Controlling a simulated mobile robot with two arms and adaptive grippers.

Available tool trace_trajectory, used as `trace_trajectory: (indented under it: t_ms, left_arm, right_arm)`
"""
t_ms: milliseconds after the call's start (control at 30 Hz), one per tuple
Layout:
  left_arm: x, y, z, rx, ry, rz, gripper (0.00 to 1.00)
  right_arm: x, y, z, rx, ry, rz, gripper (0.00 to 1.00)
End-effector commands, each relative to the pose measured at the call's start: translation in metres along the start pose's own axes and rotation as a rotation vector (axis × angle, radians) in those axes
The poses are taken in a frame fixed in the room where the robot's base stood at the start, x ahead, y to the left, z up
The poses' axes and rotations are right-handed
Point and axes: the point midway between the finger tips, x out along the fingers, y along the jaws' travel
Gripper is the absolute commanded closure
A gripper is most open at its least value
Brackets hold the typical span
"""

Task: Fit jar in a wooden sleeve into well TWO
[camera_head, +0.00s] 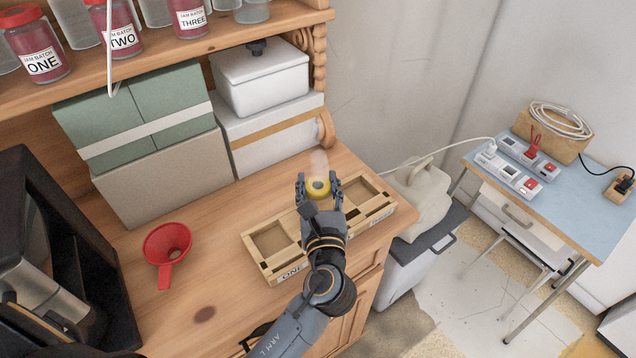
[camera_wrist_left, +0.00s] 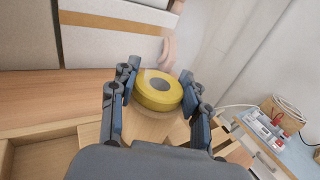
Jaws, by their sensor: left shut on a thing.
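My left gripper (camera_head: 319,190) is shut on a jar with a yellow lid (camera_head: 318,186), above the middle of a wooden tray (camera_head: 268,276). In the left wrist view the yellow lid (camera_wrist_left: 158,92), with its grey centre, sits between the fingertips (camera_wrist_left: 156,100). The jar's body is mostly hidden, and I cannot make out a sleeve around it. The tray has several compartments. Its left well (camera_head: 272,240) is empty and bears the label ONE; the middle is hidden behind my gripper and arm.
A red funnel (camera_head: 167,246) lies on the dresser top left of the tray. Green boxes (camera_head: 135,110) and a white lidded container (camera_head: 262,75) stand behind. Labelled jars (camera_head: 36,50) line the shelf. A dark machine (camera_head: 45,240) stands at left.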

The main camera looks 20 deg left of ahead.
Motion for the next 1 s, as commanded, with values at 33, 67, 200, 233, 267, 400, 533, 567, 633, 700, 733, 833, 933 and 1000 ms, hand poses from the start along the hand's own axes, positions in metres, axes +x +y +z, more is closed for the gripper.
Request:
trace_trajectory:
  t_ms: [33, 67, 200, 233, 267, 400, 533, 567, 633, 700, 733, 833, 933, 1000]
  left_arm:
    - [0.000, 0.000, 0.002, 0.000, -0.002, 0.000, 1.00]
    - [0.000, 0.000, 0.002, 0.000, -0.002, 0.000, 1.00]
    - [0.000, 0.000, 0.002, 0.001, -0.003, 0.000, 1.00]
    - [0.000, 0.000, 0.002, 0.001, -0.003, 0.000, 1.00]
    - [0.000, 0.000, 0.002, 0.001, -0.003, 0.000, 1.00]
    - [0.000, 0.000, 0.001, 0.000, -0.003, 0.000, 1.00]
    - [0.000, 0.000, 0.001, 0.000, -0.002, 0.000, 1.00]
    - [0.000, 0.000, 0.001, 0.000, -0.002, 0.000, 1.00]
    - [0.000, 0.000, 0.000, 0.000, -0.002, 0.000, 1.00]
    - [0.000, 0.000, -0.001, 0.000, -0.002, 0.000, 1.00]
    - [0.000, 0.000, -0.002, 0.000, -0.002, 0.000, 1.00]
    - [0.000, 0.000, -0.005, 0.000, -0.002, 0.000, 1.00]
    - [0.000, 0.000, -0.007, 0.000, -0.002, -0.001, 1.00]
    - [0.000, 0.000, -0.009, 0.000, -0.001, -0.001, 1.00]
  right_arm:
    - [-0.002, -0.001, 0.000, 0.000, 0.000, -0.001, 0.15]
    - [-0.003, -0.001, -0.001, 0.001, 0.000, -0.001, 0.15]
    - [-0.007, -0.002, -0.001, 0.001, 0.001, -0.002, 0.15]
    - [-0.007, -0.002, -0.001, 0.001, 0.001, -0.002, 0.15]
    - [-0.007, -0.002, -0.001, 0.001, 0.001, -0.002, 0.15]
    - [-0.006, -0.002, -0.001, 0.000, 0.001, -0.002, 0.15]
    - [-0.006, -0.002, -0.001, 0.000, 0.000, -0.002, 0.15]
    - [-0.006, -0.002, -0.001, 0.000, 0.001, -0.002, 0.15]
    - [-0.006, -0.002, -0.001, 0.000, 0.000, -0.002, 0.15]
    - [-0.005, -0.002, -0.001, 0.000, 0.000, -0.002, 0.15]
    - [-0.004, -0.002, -0.001, 0.000, 0.000, -0.002, 0.15]
    - [-0.003, -0.002, -0.001, 0.000, 0.000, -0.002, 0.15]
    - [-0.002, -0.002, -0.001, 0.000, 0.000, -0.002, 0.15]
    - [-0.001, -0.002, 0.000, 0.000, 0.000, -0.002, 0.15]
